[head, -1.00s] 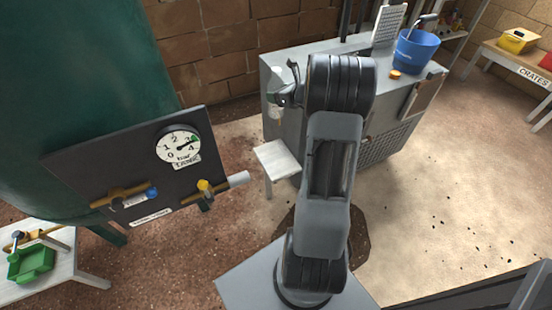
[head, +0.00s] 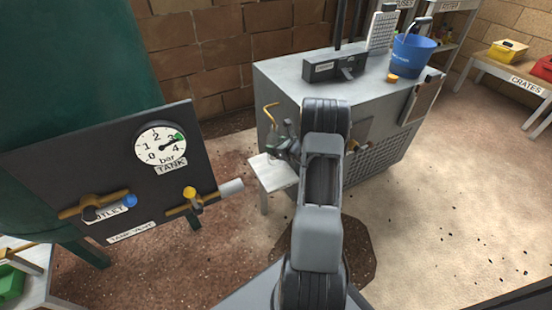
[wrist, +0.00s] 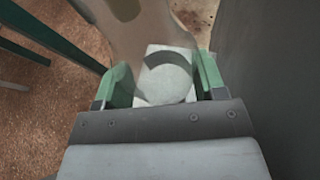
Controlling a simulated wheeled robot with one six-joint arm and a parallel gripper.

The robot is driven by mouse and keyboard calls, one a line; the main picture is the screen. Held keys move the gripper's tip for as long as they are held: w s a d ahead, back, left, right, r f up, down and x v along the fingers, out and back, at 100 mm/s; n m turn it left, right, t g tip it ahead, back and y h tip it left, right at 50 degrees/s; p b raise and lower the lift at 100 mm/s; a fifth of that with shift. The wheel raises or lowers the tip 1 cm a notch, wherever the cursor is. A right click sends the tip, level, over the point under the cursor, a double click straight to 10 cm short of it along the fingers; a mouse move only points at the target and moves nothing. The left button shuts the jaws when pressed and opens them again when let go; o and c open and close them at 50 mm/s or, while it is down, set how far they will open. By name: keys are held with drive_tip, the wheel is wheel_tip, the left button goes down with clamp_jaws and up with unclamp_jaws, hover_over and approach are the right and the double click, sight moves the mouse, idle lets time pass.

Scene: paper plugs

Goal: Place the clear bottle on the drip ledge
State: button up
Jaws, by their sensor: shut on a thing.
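My gripper (head: 283,143) is beside the grey cabinet in the head view, above the small white drip ledge (head: 264,180). In the wrist view its green fingers (wrist: 160,80) are shut on the clear bottle (wrist: 125,35), which is see-through and fills the space between them. The ledge shows as a pale square beyond the bottle in the wrist view (wrist: 147,54), with a round outline over it. In the head view the bottle is too faint or hidden to make out. I cannot tell whether its base touches the ledge.
The grey cabinet (head: 290,75) stands right behind the ledge, with a brass bent pipe (head: 271,115) close above my gripper. A dark valve panel (head: 90,165) with a gauge and a pale pipe end (head: 231,187) is at the left. A blue bucket (head: 413,57) stands on the cabinet.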

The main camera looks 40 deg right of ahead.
drive_tip(key=shift+f+b, duration=0.85)
drive_tip(key=shift+f, duration=1.65)
drive_tip(key=shift+f, duration=0.1)
drive_tip(key=shift+f, duration=0.15)
drive_tip(key=o, duration=0.6)
drive_tip(key=shift+c, duration=0.2)
drive_tip(key=shift+s+d+r, duration=0.1)
drive_tip(key=shift+s+r, duration=0.15)
drive_tip(key=shift+r, duration=0.2)
drive_tip(key=p+v, duration=0.3)
drive_tip(key=v, duration=0.8)
drive_tip(key=shift+s+p, duration=0.25)
drive_tip(key=shift+p, duration=0.1)
